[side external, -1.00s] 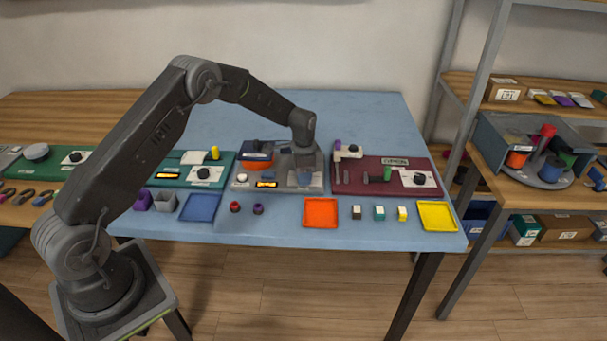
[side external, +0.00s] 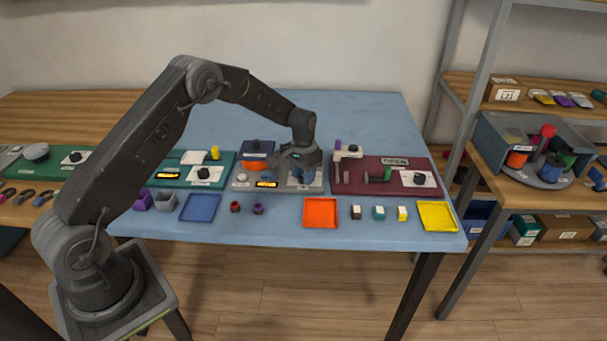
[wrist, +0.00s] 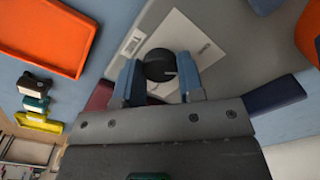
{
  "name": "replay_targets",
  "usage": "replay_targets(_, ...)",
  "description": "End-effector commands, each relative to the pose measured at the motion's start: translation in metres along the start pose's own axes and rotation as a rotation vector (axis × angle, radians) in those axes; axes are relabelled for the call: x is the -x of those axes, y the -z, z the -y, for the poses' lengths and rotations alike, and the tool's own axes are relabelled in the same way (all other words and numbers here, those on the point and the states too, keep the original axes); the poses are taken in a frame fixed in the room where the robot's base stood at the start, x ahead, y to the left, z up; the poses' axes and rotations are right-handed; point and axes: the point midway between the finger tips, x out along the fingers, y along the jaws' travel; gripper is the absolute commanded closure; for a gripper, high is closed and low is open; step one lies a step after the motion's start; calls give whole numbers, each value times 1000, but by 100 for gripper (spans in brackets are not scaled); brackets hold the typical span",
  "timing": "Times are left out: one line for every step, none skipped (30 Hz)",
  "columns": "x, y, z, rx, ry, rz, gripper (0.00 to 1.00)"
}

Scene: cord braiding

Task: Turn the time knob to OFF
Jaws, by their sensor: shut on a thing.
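The time knob (wrist: 158,63) is a round black knob with a light pointer line, on a white dial plate (wrist: 188,32). In the wrist view it sits between the two blue fingers of my gripper (wrist: 160,72), which is shut on it. The plate's lettering is too small to read. In the side view my gripper (side external: 303,180) is low over the right part of the grey panel (side external: 243,184), and it hides the knob there.
A maroon panel (side external: 345,186) with a lever and another knob stands just right. A teal panel (side external: 228,165) stands left. An orange tray (side external: 320,213), small blocks and a yellow tray (side external: 437,216) lie in front. The table behind is clear.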

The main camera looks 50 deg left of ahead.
Motion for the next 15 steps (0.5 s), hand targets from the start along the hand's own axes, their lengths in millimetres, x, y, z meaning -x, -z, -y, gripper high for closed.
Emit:
replay_targets(0,0,0,39,0,-1,88)
replay_targets(0,0,0,63,0,-1,88)
replay_targets(0,0,0,94,0,-1,88)
replay_targets(0,0,0,116,0,-1,88)
replay_targets(0,0,0,136,0,-1,88)
replay_targets(0,0,0,162,0,-1,88)
replay_targets(0,0,0,181,0,-1,88)
replay_targets(0,0,0,198,0,-1,88)
replay_targets(0,0,0,219,0,-1,88)
replay_targets(0,0,0,235,0,-1,88)
replay_targets(0,0,0,247,0,-1,88)
replay_targets(0,0,0,264,0,-1,88)
replay_targets(0,0,0,275,0,-1,88)
replay_targets(0,0,0,284,0,-1,88)
replay_targets(0,0,0,297,0,-1,88)
